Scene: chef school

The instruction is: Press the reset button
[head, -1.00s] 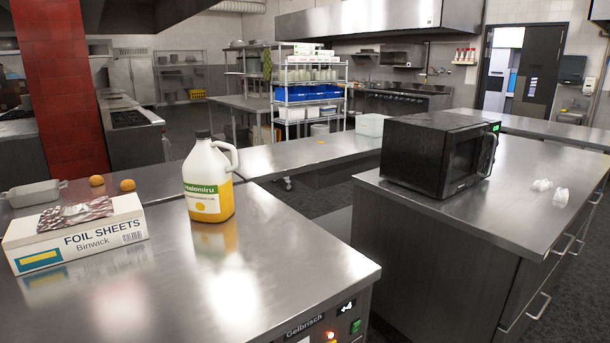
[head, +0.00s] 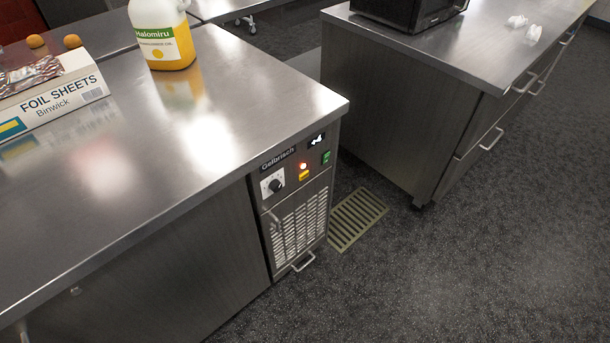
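A Gelbrisch control panel (head: 286,183) is set in the end of the steel counter's front, in the middle of the head view. It has a black dial (head: 275,185) on a white plate, a lit red lamp (head: 303,166), a yellow button (head: 304,175) just below the lamp, a green switch (head: 326,157) at the right and a small dark display (head: 317,139). I cannot read which one is marked reset. Neither of my grippers shows in the view.
The steel counter (head: 150,130) carries a foil sheets box (head: 52,105) and a yellow jug (head: 163,35). A second counter (head: 440,50) with a black microwave (head: 415,12) stands at right. A floor grate (head: 357,218) lies between them. Open floor (head: 470,240) fills the lower right.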

